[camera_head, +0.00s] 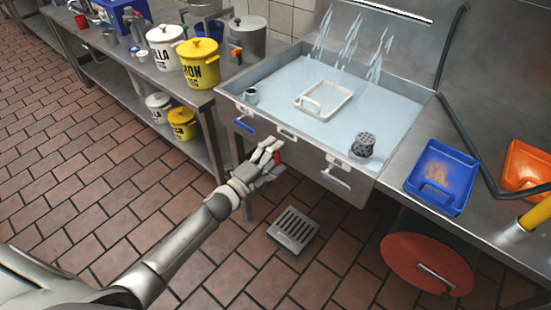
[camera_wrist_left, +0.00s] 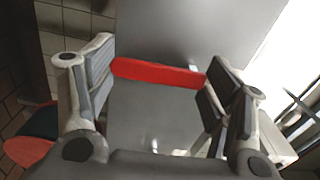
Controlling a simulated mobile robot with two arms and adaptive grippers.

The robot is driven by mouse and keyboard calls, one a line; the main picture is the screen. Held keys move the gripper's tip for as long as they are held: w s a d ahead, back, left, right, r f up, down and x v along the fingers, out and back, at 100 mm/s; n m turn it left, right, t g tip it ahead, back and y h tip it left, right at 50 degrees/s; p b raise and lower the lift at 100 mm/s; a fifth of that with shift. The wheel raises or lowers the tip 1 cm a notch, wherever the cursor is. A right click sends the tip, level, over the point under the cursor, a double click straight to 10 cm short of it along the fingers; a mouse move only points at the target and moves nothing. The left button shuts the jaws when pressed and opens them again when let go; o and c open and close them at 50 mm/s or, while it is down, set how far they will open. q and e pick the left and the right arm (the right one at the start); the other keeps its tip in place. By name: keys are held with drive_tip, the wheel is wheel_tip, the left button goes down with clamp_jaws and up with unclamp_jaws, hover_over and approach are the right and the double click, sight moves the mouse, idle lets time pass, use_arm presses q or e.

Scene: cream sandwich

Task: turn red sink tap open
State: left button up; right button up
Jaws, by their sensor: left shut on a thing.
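The red sink tap (camera_head: 277,157) shows as a small red piece at the front of the sink (camera_head: 368,181), mostly hidden by my fingers in the head view. In the left wrist view the red tap handle (camera_wrist_left: 158,73) is a flat bar lying across between the two fingers. My left gripper (camera_head: 268,155) is shut on it, with a finger pad at each end of the bar; its fingers also show in the left wrist view (camera_wrist_left: 157,85). A blue tap handle (camera_head: 243,125) sits to the left on the sink front. My right gripper is not in view.
The sink holds pale water and a white tray (camera_head: 323,100); streaks of water show at its back. A counter with pots, including a yellow one (camera_head: 199,64), stands left. A blue tray (camera_head: 441,176) lies right. A red round lid (camera_head: 427,266) is below. Tiled floor lies open at left.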

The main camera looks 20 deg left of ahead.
use_arm(q)
drive_tip(key=shift+a+f+m, duration=0.1)
drive_tip(key=shift+f+m, duration=0.1)
drive_tip(key=shift+m, duration=0.3)
drive_tip(key=o, duration=1.3)
drive_tip(key=shift+o, duration=0.9)
drive_tip(key=shift+r, duration=0.1)
drive_tip(key=v, duration=1.2)
